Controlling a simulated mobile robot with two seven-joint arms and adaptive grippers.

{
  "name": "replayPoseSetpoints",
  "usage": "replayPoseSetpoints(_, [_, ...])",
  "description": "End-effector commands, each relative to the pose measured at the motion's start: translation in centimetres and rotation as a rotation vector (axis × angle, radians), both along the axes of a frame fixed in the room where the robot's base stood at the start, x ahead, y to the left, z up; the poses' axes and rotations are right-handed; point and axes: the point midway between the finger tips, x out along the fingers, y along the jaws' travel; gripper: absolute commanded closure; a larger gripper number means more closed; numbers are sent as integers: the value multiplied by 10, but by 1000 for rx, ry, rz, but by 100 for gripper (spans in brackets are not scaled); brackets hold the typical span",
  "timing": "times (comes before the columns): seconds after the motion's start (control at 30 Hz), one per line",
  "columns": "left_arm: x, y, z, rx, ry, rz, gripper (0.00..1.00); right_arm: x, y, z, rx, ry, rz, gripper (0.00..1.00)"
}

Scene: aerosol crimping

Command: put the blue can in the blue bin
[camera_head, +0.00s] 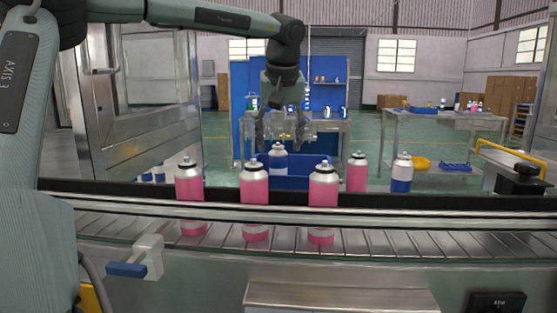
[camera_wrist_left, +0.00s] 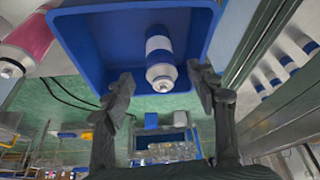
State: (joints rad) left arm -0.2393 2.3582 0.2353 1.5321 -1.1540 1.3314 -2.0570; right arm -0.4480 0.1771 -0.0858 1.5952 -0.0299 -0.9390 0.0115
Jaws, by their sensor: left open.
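My left gripper (camera_head: 281,138) comes down from above behind the conveyor and is open. In the left wrist view its two fingers (camera_wrist_left: 165,80) are spread apart on either side of a blue-and-white can (camera_wrist_left: 160,58) with a silver top. The can shows within the outline of the blue bin (camera_wrist_left: 85,45), its top end towards me. My right gripper is not in view.
Several pink cans (camera_head: 254,190) and another blue can (camera_head: 401,172) stand along the conveyor (camera_head: 360,240). Its rail (camera_head: 300,212) runs between me and the bin. A metal cabinet (camera_head: 150,100) stands left; workbenches (camera_head: 440,120) stand behind.

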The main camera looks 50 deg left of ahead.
Motion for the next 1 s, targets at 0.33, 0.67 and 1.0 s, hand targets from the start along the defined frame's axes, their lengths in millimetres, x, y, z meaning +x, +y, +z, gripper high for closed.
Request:
replayPoseSetpoints(0.33, [-10,-13,40,-1,1,0,42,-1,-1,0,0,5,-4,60])
replayPoseSetpoints(0.67, [-11,-14,41,-1,1,0,42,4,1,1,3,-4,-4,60])
replayPoseSetpoints(1.0, [-11,-13,41,-1,1,0,42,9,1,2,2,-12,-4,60])
